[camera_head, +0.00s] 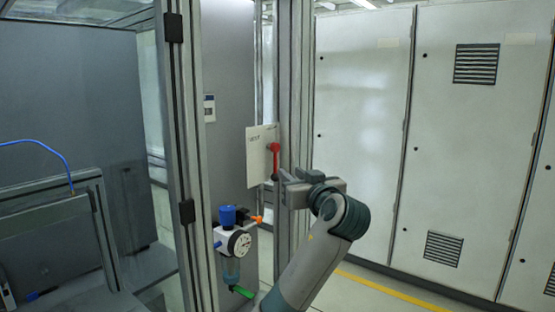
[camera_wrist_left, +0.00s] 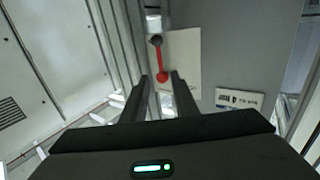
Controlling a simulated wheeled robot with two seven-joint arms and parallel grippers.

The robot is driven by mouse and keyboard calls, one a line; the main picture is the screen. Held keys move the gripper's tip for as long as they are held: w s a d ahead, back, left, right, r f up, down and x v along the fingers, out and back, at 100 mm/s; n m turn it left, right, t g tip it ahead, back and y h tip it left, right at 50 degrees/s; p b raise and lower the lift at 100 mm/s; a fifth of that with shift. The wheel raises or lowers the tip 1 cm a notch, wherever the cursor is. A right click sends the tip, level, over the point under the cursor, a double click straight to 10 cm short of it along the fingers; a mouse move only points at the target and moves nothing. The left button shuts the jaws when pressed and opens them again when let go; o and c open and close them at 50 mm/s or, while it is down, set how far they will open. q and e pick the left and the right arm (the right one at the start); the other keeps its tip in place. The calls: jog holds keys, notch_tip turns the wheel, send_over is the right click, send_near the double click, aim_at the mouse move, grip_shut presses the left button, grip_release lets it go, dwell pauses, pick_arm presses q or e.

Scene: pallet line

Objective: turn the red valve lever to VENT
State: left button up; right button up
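The red valve lever (camera_head: 275,160) hangs down from its pivot in front of a white plate (camera_head: 258,152) with small lettering. In the left wrist view the lever (camera_wrist_left: 162,62) shows with a round red end and a dark knob at the other end. My left gripper (camera_head: 282,180) is beside the lower end of the lever in the head view. In the left wrist view its two fingers are apart, and the lever appears between and beyond their tips. I cannot tell whether they touch it. My right gripper is in neither view.
A pressure regulator with a gauge (camera_head: 239,243) and blue knob is mounted below the plate. Aluminium frame posts (camera_head: 294,100) stand close behind my gripper. White cabinets (camera_head: 365,130) fill the right. A blue hose (camera_head: 45,148) is at the left.

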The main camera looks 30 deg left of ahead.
aim_at(276, 162)
pick_arm(q)
jog(key=p+x, duration=0.4)
jog(key=x, duration=0.6)
jog(key=shift+w+a+r, duration=0.1)
jog(key=shift+p+x, duration=0.45)
jog(key=shift+x, duration=0.4)
jog(key=shift+c, duration=0.7)
grip_shut()
